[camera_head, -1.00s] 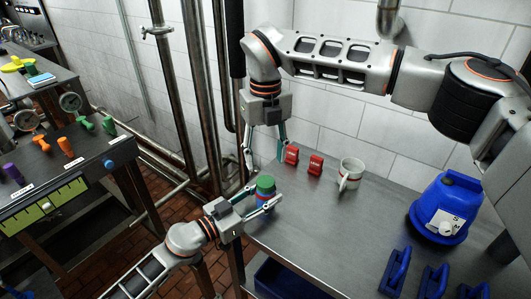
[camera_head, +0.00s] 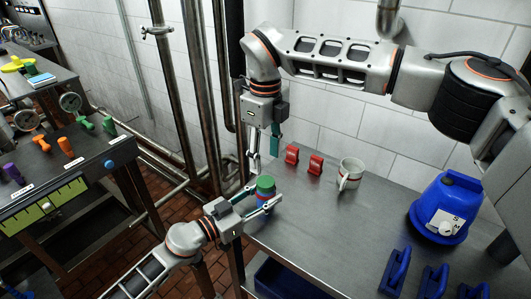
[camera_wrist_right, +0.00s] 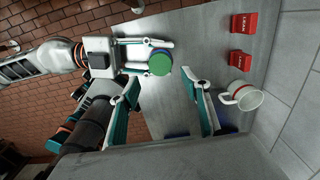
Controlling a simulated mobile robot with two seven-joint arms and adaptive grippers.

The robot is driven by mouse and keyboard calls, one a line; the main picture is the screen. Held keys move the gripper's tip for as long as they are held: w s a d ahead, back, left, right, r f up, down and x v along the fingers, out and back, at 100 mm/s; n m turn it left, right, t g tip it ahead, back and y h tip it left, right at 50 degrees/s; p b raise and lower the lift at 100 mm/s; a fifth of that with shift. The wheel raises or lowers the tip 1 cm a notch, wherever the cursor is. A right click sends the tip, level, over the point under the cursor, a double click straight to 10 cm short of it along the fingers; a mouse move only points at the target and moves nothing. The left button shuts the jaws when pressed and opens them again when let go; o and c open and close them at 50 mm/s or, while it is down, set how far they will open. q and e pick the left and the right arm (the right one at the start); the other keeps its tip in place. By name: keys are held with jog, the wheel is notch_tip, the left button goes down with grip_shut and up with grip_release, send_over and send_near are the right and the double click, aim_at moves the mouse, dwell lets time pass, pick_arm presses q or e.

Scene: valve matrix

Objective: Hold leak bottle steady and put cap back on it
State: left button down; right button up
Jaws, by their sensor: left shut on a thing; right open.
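The leak bottle (camera_head: 264,197) has a blue body with some red on it. A green cap (camera_head: 265,183) sits on top; whether it is seated or fastened I cannot tell. My left gripper (camera_head: 262,203) is shut around the bottle's body and holds it upright by the table's left edge. In the right wrist view the green cap (camera_wrist_right: 160,62) covers most of the bottle, with the left gripper's fingers on both sides. My right gripper (camera_head: 263,160) is open and empty, pointing down just above and behind the cap, apart from it.
Two red labelled blocks (camera_head: 292,154) and a white mug (camera_head: 350,174) stand at the back of the metal table (camera_head: 310,215). A blue container (camera_head: 444,207) and blue handles (camera_head: 398,270) are at right. The table's middle is clear. Vertical pipes (camera_head: 184,85) rise at left.

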aim_at(266, 181)
notch_tip(266, 181, down, 8)
jog(key=shift+r, duration=0.2)
dwell(0.3)
jog(key=c, duration=1.2)
jog(key=shift+o, duration=0.2)
jog(key=shift+m, duration=0.8)
jog(key=o, duration=1.3)
